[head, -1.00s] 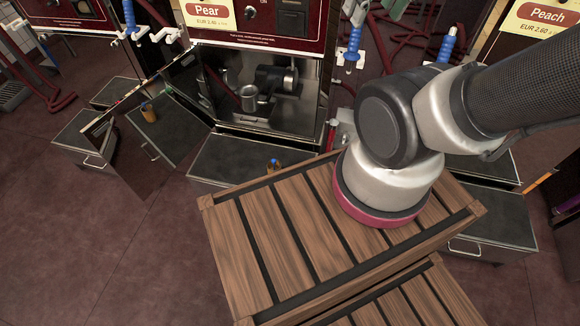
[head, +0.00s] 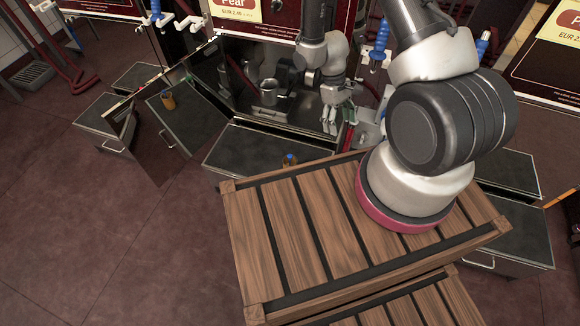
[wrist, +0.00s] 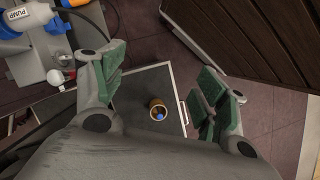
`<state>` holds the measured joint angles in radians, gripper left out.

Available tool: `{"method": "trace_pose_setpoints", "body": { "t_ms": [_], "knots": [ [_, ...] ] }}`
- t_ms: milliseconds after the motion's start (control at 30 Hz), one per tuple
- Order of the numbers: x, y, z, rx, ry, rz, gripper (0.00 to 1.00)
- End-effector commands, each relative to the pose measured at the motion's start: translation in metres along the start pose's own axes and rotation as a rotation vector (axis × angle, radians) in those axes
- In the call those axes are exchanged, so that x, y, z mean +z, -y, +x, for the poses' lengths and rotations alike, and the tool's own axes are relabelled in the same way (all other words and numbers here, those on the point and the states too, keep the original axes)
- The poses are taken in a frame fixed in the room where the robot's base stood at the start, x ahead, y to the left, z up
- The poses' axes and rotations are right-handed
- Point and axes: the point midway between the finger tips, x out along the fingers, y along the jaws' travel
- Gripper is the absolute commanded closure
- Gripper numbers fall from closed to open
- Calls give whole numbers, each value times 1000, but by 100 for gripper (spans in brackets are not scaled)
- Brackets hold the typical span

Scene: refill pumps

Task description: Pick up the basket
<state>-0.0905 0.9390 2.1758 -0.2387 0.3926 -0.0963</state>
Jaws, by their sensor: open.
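A small round brown container (head: 290,160) with something blue in its mouth stands on the dark top of a low drawer unit in front of the pump. It is the likeliest basket, though too small to be sure. It shows from above in the wrist view (wrist: 158,106), between and beyond my fingers. My gripper (head: 339,122) is open and empty, with green finger pads, before the pump's open compartment, above and to the right of the container. It also shows in the wrist view (wrist: 166,84), apart from the container.
A metal cup (head: 268,93) stands in the open compartment. The mirrored door (head: 170,105) hangs open at left and reflects the container. A wooden slatted crate (head: 310,235) fills the foreground. Hoses and blue-handled nozzles (head: 378,50) are close on the right.

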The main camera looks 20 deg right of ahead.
Motion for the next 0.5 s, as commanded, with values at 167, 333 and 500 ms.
{"method": "trace_pose_setpoints", "body": {
  "t_ms": [167,333,500],
  "knots": [
    [-46,15,127,-19,-68,-166,27],
    [-104,38,213,-34,-277,-337,27],
    [-181,52,209,-7,-574,-471,27]
  ]
}}
